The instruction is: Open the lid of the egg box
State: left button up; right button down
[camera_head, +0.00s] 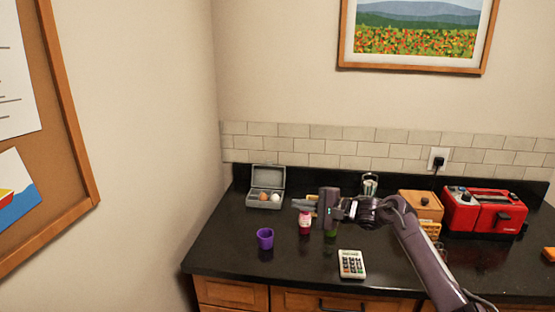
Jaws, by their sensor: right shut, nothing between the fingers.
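The grey egg box (266,204) stands at the back left of the dark counter. Its lid (268,177) is raised and stands about upright at the back of the box. Inside I see a brown egg (263,196) and a white egg (275,197). My right gripper (298,204) is just right of the box and points left at it. It is shut and empty, and appears apart from the lid. My left gripper is not in view.
A purple cup (265,238), a pink-and-white item (305,222) and a calculator (352,264) are in front. A glass (370,184), a wooden box (421,204) and a red toaster (484,212) stand right. The left wall is close to the egg box.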

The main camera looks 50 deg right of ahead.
aim_at(268, 176)
jog(key=i+l, duration=0.2)
jog(key=l, duration=0.2)
jog(key=i+l, duration=0.2)
jog(key=l, duration=0.2)
jog(key=i+l, duration=0.2)
jog(key=l, duration=0.15)
jog(key=i+l, duration=0.2)
jog(key=l, duration=0.2)
jog(key=i+l, duration=0.2)
jog(key=l, duration=0.2)
